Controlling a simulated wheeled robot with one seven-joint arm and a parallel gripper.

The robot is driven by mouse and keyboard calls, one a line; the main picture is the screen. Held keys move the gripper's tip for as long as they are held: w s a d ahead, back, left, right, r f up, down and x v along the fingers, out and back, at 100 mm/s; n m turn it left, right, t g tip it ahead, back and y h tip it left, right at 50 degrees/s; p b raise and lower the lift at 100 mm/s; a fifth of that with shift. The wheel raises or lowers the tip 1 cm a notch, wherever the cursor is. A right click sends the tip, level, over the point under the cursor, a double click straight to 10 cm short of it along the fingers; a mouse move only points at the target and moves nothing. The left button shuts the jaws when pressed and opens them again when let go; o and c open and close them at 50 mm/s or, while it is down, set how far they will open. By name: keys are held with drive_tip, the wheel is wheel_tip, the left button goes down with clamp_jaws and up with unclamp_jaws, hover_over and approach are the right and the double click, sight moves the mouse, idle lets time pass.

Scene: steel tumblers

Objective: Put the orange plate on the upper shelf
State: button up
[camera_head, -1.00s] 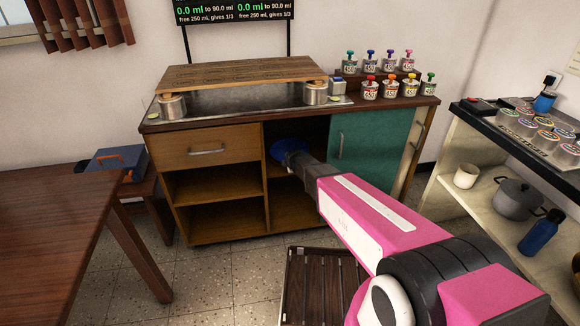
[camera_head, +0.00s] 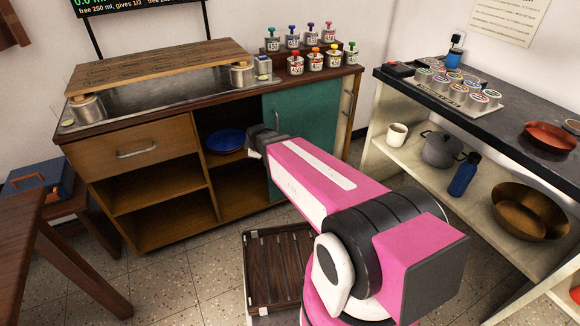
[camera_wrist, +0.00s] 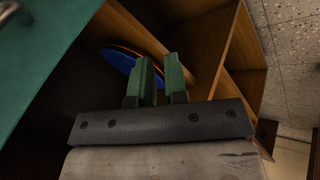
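A flat orange-red dish (camera_head: 551,134), which looks like the orange plate, lies on the dark top of the right-hand counter. A blue plate (camera_head: 224,140) lies in the upper open compartment (camera_head: 238,160) of the wooden cabinet. In the wrist view the blue plate (camera_wrist: 120,61) shows a thin orange edge along it; I cannot tell whether that is another plate. My gripper (camera_head: 254,142) is in front of the compartment, by the green door.
The green door (camera_head: 303,130) is right of the open compartment. The right-hand shelf holds a white mug (camera_head: 397,134), a grey pot (camera_head: 440,149), a blue bottle (camera_head: 463,175) and a bronze bowl (camera_head: 530,210). A slatted dark crate (camera_head: 280,265) stands on the floor below my arm.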

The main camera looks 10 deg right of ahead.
drive_tip(key=s+d+r+m+g+h, duration=0.1)
drive_tip(key=s+d+m+g, duration=0.5)
drive_tip(key=s+d+m, duration=0.8)
drive_tip(key=shift+s+d+r, duration=0.2)
drive_tip(key=shift+s+d, duration=0.6)
drive_tip(key=shift+c, duration=0.3)
